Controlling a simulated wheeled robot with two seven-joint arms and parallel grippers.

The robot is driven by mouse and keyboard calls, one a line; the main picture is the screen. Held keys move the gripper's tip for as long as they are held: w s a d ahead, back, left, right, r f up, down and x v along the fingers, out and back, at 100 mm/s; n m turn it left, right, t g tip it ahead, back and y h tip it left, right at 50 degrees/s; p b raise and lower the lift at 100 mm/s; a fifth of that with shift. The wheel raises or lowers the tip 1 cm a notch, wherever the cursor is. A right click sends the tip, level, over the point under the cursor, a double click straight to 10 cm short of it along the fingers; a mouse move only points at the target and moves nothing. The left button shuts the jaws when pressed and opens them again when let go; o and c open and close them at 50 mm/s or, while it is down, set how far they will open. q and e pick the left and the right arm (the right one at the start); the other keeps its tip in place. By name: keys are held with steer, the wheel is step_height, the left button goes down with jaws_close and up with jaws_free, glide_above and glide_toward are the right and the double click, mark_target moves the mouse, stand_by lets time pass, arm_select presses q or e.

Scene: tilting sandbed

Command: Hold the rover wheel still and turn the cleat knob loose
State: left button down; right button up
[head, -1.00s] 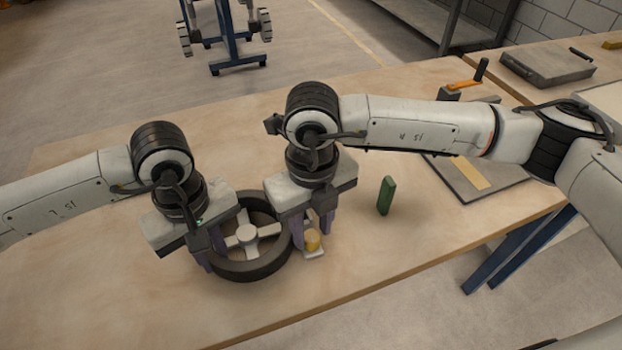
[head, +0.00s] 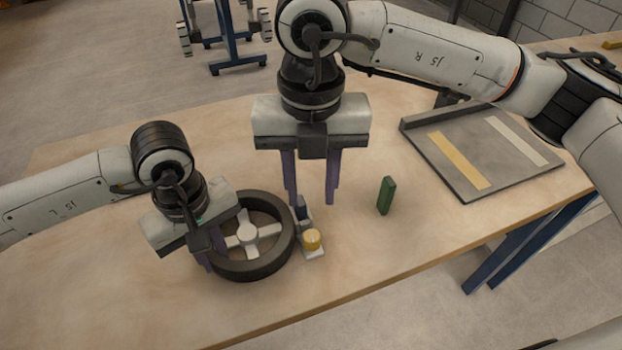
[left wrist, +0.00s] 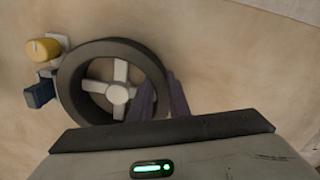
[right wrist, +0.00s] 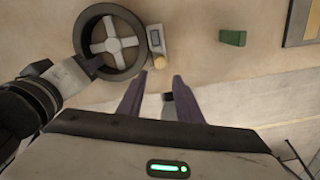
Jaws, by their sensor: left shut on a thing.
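The rover wheel (head: 285,252), a dark ring with pale spokes, lies flat on the table; it also shows in the left wrist view (left wrist: 70,88) and the right wrist view (right wrist: 122,70). My left gripper (head: 210,262) is shut on its left rim, one finger inside the ring. The yellow cleat knob (head: 312,239) sits on a small pale block with a dark blue part, at the wheel's right edge. The knob also shows in the left wrist view (left wrist: 42,50). My right gripper (head: 312,195) is open and empty, raised above and behind the knob, its fingers apart.
A green block (head: 386,195) stands on the table right of the knob. A grey tray (head: 455,160) with a yellow and a pale strip lies at the back right. The table's front edge runs close to the wheel. Bare table lies behind the wheel.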

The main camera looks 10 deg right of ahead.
mark_target(311, 235)
steer(key=shift+r, duration=0.5)
steer(key=shift+s+f, duration=0.1)
steer(key=shift+f, duration=0.05)
steer(key=shift+f, duration=0.1)
step_height(311, 235, down, 12)
steer(key=shift+d+r, duration=0.1)
stand_by(0.4)
steer(key=c, duration=0.8)
steer(key=shift+o, duration=0.2)
steer(key=shift+n, duration=0.8)
